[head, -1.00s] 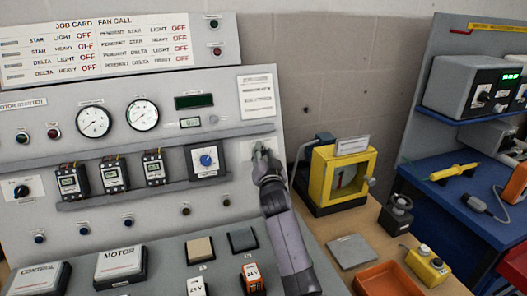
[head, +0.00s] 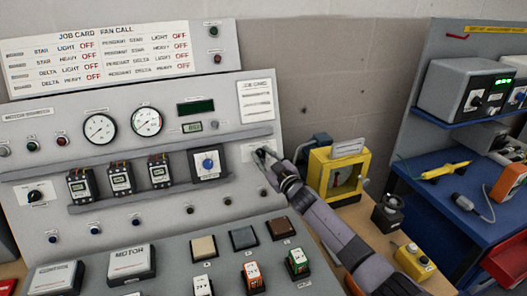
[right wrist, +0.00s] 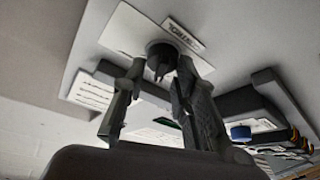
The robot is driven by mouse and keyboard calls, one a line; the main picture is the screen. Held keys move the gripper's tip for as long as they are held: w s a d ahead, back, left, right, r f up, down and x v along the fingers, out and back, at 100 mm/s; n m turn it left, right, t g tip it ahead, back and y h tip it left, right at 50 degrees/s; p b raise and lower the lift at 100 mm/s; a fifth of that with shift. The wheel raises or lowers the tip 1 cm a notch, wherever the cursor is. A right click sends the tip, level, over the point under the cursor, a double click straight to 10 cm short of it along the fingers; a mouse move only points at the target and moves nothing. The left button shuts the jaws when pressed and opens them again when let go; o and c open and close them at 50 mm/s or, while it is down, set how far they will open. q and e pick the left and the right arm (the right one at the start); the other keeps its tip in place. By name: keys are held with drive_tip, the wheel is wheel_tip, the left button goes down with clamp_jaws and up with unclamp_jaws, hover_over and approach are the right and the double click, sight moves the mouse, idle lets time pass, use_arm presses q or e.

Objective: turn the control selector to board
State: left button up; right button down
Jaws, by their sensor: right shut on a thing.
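The control selector is a dark round knob (right wrist: 161,57) on a pale plate (right wrist: 125,30) with a small label, seen in the right wrist view. In the head view my right gripper (head: 264,156) reaches the pale plate at the right side of the grey panel (head: 240,118). There the fingers largely hide the knob, so its pointing direction cannot be told. My left gripper is not in view.
A square unit with a blue dial (head: 208,163) sits left of the gripper, in a row with several small meter modules. A yellow open-fronted box (head: 318,175) stands close to the right, behind my forearm. A blue bench (head: 440,205) is farther right.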

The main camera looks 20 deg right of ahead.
drive_tip(key=shift+r+n+g+y+p, duration=0.1)
drive_tip(key=shift+n+g+y+p, duration=0.25)
drive_tip(key=shift+n, duration=0.5)
drive_tip(key=shift+n+g+y+p, duration=0.15)
drive_tip(key=shift+n+p, duration=0.25)
drive_tip(key=shift+n, duration=0.45)
drive_tip(key=c, duration=1.4)
unclamp_jaws()
drive_tip(key=shift+o, duration=0.2)
drive_tip(key=v, duration=1.2)
drive_tip(key=shift+d, duration=0.15)
drive_tip(key=shift+w, duration=0.1)
